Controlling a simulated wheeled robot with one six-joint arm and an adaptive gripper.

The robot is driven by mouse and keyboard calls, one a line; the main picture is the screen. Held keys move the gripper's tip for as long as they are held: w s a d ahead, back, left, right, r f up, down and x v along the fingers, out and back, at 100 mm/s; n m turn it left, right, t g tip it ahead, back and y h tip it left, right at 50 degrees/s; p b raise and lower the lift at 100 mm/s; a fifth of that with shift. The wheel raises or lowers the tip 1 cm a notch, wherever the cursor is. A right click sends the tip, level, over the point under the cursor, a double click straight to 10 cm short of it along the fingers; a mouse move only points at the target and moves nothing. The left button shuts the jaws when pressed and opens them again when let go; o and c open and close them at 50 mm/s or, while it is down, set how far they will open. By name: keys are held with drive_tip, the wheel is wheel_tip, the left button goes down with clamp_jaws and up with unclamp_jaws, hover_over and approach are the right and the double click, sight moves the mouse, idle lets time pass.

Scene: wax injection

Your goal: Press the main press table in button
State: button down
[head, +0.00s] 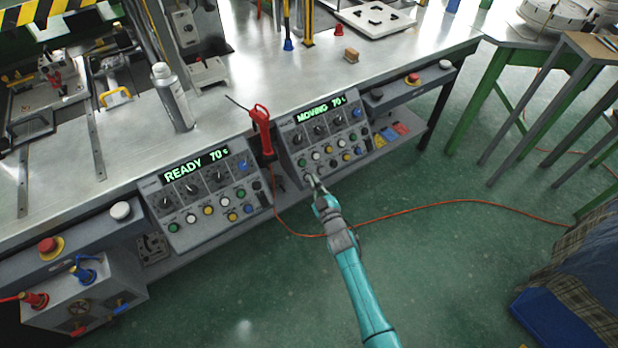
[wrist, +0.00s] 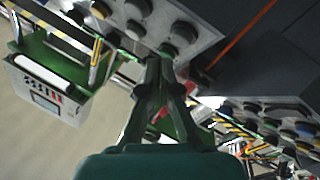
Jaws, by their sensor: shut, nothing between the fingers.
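Two sloped control panels stand along the table front. The right panel (head: 325,137) has a green display (head: 321,109) reading "MOVING 70". Below the display are dark knobs and rows of coloured buttons. The left panel (head: 205,190) has a display (head: 196,166) reading "READY 70". My gripper (head: 314,182) is shut and empty, with its tips at the lower left buttons of the right panel. In the wrist view, the shut fingers (wrist: 168,52) point at large dark round buttons (wrist: 182,35). I cannot tell whether the tips touch a button. The button labels are too small to read.
A red-handled tool (head: 262,128) hangs between the panels, its orange cord (head: 420,207) running across the green floor. A spray can (head: 172,97) stands on the metal table (head: 245,75). Red emergency buttons (head: 48,245) sit at the front edge. Open floor lies in front.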

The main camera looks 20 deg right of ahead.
drive_tip(key=shift+s+d+r, duration=0.25)
drive_tip(key=shift+s+r, duration=0.45)
drive_tip(key=shift+s, duration=0.1)
drive_tip(key=shift+s+d+r, duration=0.25)
drive_tip(key=shift+s+r, duration=0.4)
drive_tip(key=shift+s, duration=0.1)
drive_tip(key=s+f+m+g+h, duration=0.1)
drive_tip(key=s+f+m+g, duration=0.15)
drive_tip(key=s, duration=2.55)
drive_tip(key=s+r+m, duration=0.2)
drive_tip(key=s+r, duration=0.6)
drive_tip(key=s, duration=0.4)
drive_tip(key=s+r+m+g, duration=0.1)
drive_tip(key=s+r+m, duration=0.1)
drive_tip(key=s+r, duration=0.7)
drive_tip(key=s, duration=0.2)
drive_tip(key=shift+s+a+r+m+h, duration=0.15)
drive_tip(key=shift+s+r+m+h, duration=0.1)
drive_tip(key=shift+s+m+h, duration=0.1)
drive_tip(key=shift+g, duration=0.25)
